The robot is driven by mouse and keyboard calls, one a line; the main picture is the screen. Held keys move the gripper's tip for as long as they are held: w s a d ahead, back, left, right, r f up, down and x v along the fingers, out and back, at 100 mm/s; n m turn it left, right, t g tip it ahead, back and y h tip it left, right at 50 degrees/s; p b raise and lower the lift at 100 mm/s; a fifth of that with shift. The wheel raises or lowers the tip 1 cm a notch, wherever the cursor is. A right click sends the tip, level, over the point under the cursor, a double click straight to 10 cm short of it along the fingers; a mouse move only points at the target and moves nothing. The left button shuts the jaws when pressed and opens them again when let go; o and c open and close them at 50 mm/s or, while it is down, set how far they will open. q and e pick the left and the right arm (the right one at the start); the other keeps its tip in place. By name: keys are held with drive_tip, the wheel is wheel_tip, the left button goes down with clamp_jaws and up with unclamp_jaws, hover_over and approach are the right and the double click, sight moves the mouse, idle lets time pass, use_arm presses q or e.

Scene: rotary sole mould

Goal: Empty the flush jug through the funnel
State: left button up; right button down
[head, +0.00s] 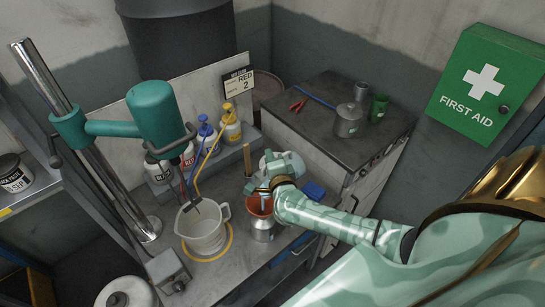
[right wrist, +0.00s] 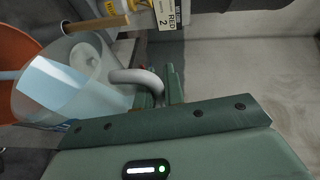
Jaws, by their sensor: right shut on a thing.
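The flush jug (right wrist: 62,88) is see-through, with pale blue liquid inside. In the right wrist view it lies tilted over, its mouth toward the orange funnel (right wrist: 17,50). A pale blue streak crosses the funnel beside the jug's mouth; I cannot tell how much liquid is left. My right gripper (right wrist: 163,85) is shut on the jug's handle. In the head view my right gripper (head: 270,183) is above the funnel (head: 256,205), which sits in the mouth of a metal can (head: 263,231) and is partly hidden by the gripper. My left gripper is not in view.
A white mixing jug (head: 202,232) stands in a yellow ring left of the can, under a teal stirrer (head: 155,112). Several labelled bottles (head: 206,139) stand behind. A cabinet (head: 330,115) with small cans stands at the back right.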

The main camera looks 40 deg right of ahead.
drive_tip(key=shift+a+r+n+p, duration=0.2)
drive_tip(key=shift+a+n+p, duration=0.15)
drive_tip(key=shift+a, duration=0.2)
drive_tip(key=shift+a+r+n+t, duration=0.1)
drive_tip(key=shift+a+n+t, duration=0.2)
drive_tip(key=shift+a+n, duration=0.25)
drive_tip(key=shift+a+h, duration=0.25)
drive_tip(key=shift+h, duration=0.05)
idle(0.6)
